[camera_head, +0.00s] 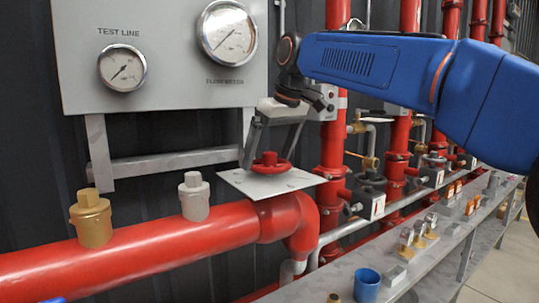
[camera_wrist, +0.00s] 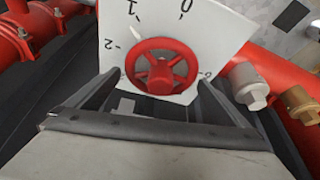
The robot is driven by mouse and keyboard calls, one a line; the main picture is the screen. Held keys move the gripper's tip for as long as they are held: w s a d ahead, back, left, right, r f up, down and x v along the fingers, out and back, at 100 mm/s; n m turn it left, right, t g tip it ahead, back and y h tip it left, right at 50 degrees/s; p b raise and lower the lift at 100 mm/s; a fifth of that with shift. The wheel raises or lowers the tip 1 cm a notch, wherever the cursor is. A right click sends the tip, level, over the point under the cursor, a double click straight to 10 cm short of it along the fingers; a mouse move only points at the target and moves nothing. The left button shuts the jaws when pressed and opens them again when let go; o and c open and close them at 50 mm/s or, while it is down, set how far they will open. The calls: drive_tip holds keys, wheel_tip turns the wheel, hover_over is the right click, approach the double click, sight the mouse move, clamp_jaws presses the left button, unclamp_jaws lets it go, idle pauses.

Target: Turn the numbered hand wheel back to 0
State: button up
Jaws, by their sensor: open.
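The red hand wheel (camera_head: 270,163) sits on a white plate (camera_head: 290,183) above the bend of the thick red pipe. In the wrist view the spoked wheel (camera_wrist: 162,66) shows nearly whole. The numbers 0, 1 and 2 are readable on its plate (camera_wrist: 218,35); another at the right is partly hidden by a finger. A pale pointer-like mark lies at the wheel's rim between 1 and 2. My gripper (camera_head: 268,147) is open and empty just above the wheel. In the wrist view its fingers (camera_wrist: 157,82) stand to either side of the wheel; contact cannot be told.
A grey panel with two gauges (camera_head: 228,32) stands behind. A brass cap (camera_head: 91,218) and a grey cap (camera_head: 194,196) rise from the red pipe (camera_head: 150,245) at left. A shelf (camera_head: 440,250) with fittings and a blue cup (camera_head: 367,285) runs along the right.

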drive_tip(key=n, duration=0.2)
drive_tip(key=n+g+y, duration=0.1)
drive_tip(key=n, duration=0.1)
drive_tip(key=shift+n+g, duration=0.3)
drive_tip(key=shift+n, duration=0.1)
drive_tip(key=shift+c, duration=0.3)
drive_tip(key=c, duration=1)
drive_tip(key=m, duration=0.2)
drive_tip(key=m+t+h, duration=0.1)
drive_tip(key=m, duration=0.1)
drive_tip(key=shift+m+t, duration=0.3)
drive_tip(key=shift+m, duration=0.1)
drive_tip(key=shift+m+t+h, duration=0.4)
drive_tip(key=shift+m+h, duration=0.1)
drive_tip(key=shift+m, duration=1.1)
drive_tip(key=shift+m+h, duration=0.3)
drive_tip(key=shift+m, duration=0.4)
drive_tip(key=o, duration=1.1)
drive_tip(key=shift+c, duration=0.2)
